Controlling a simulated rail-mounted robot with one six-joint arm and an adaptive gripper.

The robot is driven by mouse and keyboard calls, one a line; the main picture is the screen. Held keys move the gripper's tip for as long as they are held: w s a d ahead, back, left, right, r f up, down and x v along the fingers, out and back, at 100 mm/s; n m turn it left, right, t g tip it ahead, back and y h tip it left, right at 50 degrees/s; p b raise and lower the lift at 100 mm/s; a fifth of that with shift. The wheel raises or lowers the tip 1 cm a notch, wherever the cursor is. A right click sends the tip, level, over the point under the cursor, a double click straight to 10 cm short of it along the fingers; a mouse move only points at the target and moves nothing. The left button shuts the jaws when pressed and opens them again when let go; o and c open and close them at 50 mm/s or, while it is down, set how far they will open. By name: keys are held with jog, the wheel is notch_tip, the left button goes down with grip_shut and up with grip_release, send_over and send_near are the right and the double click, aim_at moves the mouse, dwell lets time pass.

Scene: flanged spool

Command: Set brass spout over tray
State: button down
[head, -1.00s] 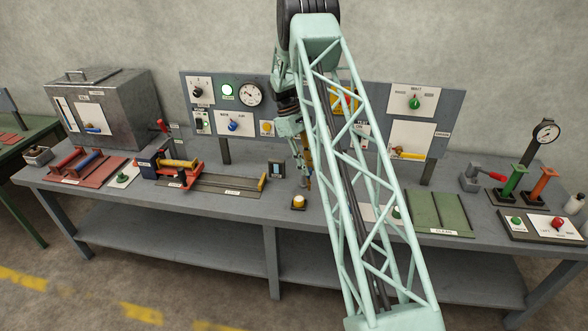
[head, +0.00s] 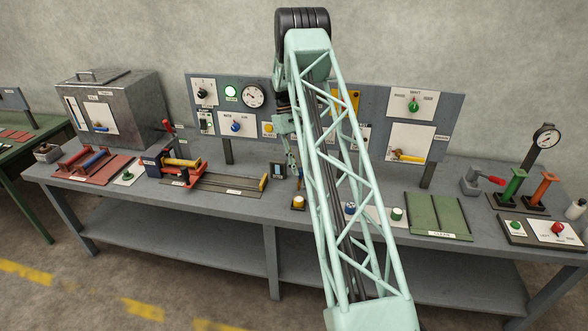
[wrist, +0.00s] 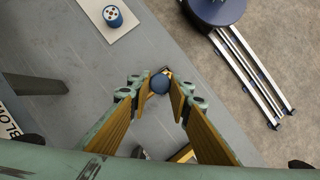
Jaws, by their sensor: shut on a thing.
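In the wrist view, my gripper (wrist: 162,85) has its two fingers close about a round blue thing (wrist: 160,83); what lies below it is mostly hidden. In the head view, the gripper (head: 297,180) is low over the bench, partly behind my arm, just behind an amber button (head: 299,202). A yellow, brass-like lever or spout (head: 408,157) is on the white plate of the back panel's right part, apart from my gripper. A green two-part tray (head: 438,214) lies on the bench at right; I cannot tell whether it is the task's tray.
A blue knob on a white plate (wrist: 113,16) and a green button (head: 397,214) sit right of the gripper. Left are a grey track (head: 225,186) and a metal tank (head: 110,105). Right are green and orange levers (head: 513,185).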

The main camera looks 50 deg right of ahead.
dwell(0.4)
jog(key=c, duration=2.4)
grip_release()
jog(key=shift+w+a, duration=0.1)
jog(key=shift+r, duration=0.15)
jog(key=v, duration=1.1)
jog(key=shift+w+r, duration=0.25)
jog(key=shift+r, duration=0.05)
